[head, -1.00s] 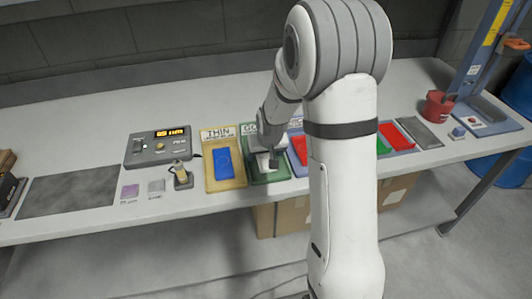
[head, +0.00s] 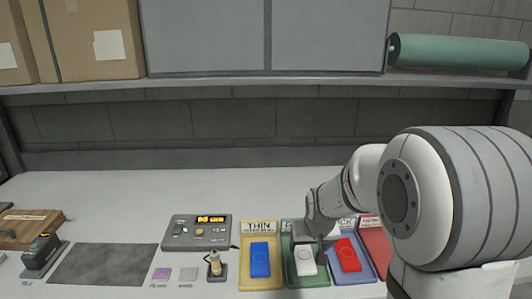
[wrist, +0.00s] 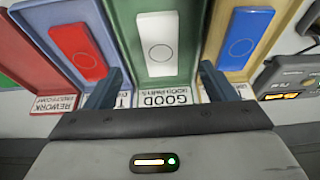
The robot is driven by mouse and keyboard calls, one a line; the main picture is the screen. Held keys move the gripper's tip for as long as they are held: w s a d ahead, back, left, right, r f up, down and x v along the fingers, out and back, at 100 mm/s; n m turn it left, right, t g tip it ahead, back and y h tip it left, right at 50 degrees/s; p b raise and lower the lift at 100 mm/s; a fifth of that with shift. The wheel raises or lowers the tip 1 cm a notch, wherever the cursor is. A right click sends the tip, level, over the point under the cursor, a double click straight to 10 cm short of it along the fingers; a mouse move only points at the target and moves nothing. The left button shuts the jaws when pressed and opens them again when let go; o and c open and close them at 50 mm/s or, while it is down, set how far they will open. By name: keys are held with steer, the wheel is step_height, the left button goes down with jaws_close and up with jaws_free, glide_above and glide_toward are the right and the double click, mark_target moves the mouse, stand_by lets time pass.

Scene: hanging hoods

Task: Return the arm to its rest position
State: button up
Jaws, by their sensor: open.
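My arm reaches in from the right of the head view, and my gripper (head: 314,238) hangs over the green tray. In the wrist view my gripper (wrist: 161,78) is open, its two fingers apart with nothing between them. A white piece (head: 305,262) lies in the green tray (head: 290,281), which is labelled GOOD in the wrist view. The white piece (wrist: 158,45) also shows there beyond the fingertips, apart from them. My large arm joint covers the right part of the bench in the head view.
A yellow THIN tray (head: 245,284) holds a blue piece (head: 260,260). A blue tray (head: 366,273) holds a red piece (head: 347,254), beside a red tray (head: 375,243). A grey meter (head: 197,232) stands left. A shelf (head: 250,83) with boxes spans above the bench.

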steer(key=s+r+g, duration=0.1)
steer(key=s+r, duration=0.2)
steer(key=s, duration=0.8)
steer(key=s+r, duration=0.4)
steer(key=s, duration=0.8)
steer(key=shift+r+g, duration=0.3)
steer(key=shift+g, duration=0.1)
steer(key=shift+d, duration=0.1)
